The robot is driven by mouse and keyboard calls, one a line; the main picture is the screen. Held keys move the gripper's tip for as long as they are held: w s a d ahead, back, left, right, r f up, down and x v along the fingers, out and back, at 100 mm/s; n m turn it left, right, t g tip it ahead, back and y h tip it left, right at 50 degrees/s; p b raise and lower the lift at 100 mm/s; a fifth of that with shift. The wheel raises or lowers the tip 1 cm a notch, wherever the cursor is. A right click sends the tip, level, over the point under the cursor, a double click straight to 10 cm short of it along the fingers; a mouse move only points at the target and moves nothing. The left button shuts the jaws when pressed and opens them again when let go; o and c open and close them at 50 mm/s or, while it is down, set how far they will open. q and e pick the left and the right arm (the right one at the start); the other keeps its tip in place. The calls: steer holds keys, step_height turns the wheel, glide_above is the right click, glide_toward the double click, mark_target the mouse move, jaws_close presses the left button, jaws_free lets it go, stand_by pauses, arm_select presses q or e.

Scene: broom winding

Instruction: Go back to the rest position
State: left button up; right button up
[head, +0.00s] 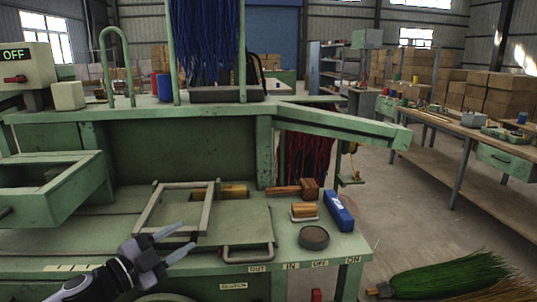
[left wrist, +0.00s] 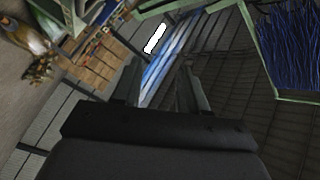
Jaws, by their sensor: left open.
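My left gripper (head: 170,246) shows at the lower left of the head view, in front of the green winding machine (head: 150,140). Its two fingers are spread apart and nothing is between them. In the left wrist view the open fingers (left wrist: 158,88) point up toward the roof and far wall, with empty space between them. My right gripper is in neither view.
The machine's shelf holds a metal frame (head: 172,212), a wooden mallet (head: 308,188), a blue box (head: 339,210) and a dark round puck (head: 313,237). Blue bristles (head: 205,40) hang above. A green broom (head: 440,275) lies at the lower right. Open floor lies right of the machine.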

arm_select(q)
steer(key=s+d+f+n+y, duration=0.25)
steer(key=s+f+n, duration=0.25)
steer(key=f, duration=0.4)
steer(key=s+a+f+n+g+y, duration=0.1)
steer(key=s+f+n, duration=0.4)
steer(key=s+f, duration=0.5)
steer(key=s+a+f+n+g+y, duration=0.2)
steer(key=s+f+n+y, duration=0.4)
steer(key=s, duration=0.8)
step_height(320, 180, down, 4)
steer(key=shift+a+r+g, duration=0.15)
steer(key=shift+a+g, duration=0.15)
steer(key=shift+g, duration=0.2)
